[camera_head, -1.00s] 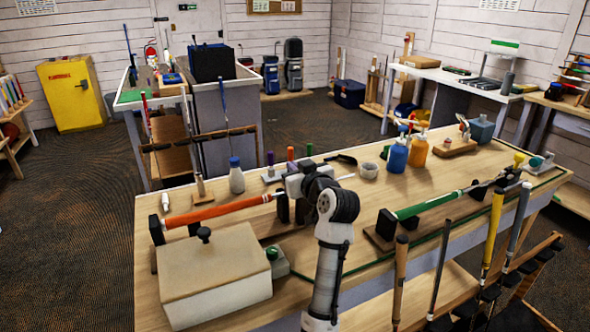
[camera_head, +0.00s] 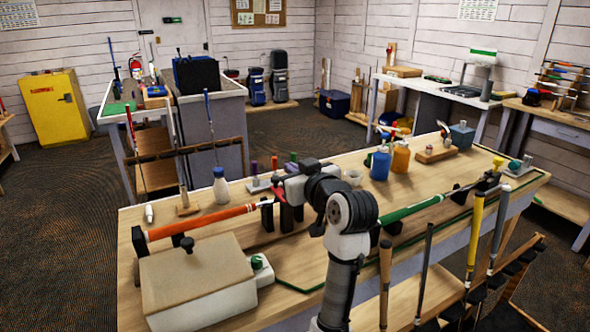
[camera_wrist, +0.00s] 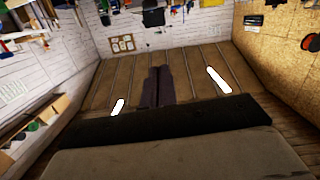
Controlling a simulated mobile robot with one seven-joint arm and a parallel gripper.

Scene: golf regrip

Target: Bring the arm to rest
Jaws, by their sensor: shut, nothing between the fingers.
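My arm (camera_head: 345,262) rises at the front edge of the wooden workbench (camera_head: 335,265) in the head view. It bends at a dark joint, and its upper part reaches left over the bench. My gripper's fingers (camera_wrist: 161,70) show in the wrist view as a dark, closed pair with nothing between them. The wrist view looks towards the boarded ceiling and its white lights. In the head view I cannot clearly tell the fingers from the dark blocks near the orange-gripped club (camera_head: 205,222). That club lies on supports left of my arm.
A beige lidded box (camera_head: 195,275) sits at the bench's front left. A green-gripped club (camera_head: 410,208) lies right of my arm. Blue (camera_head: 380,165) and orange bottles (camera_head: 401,158) stand behind. Upright clubs (camera_head: 475,235) line the front right. The bench's middle is partly clear.

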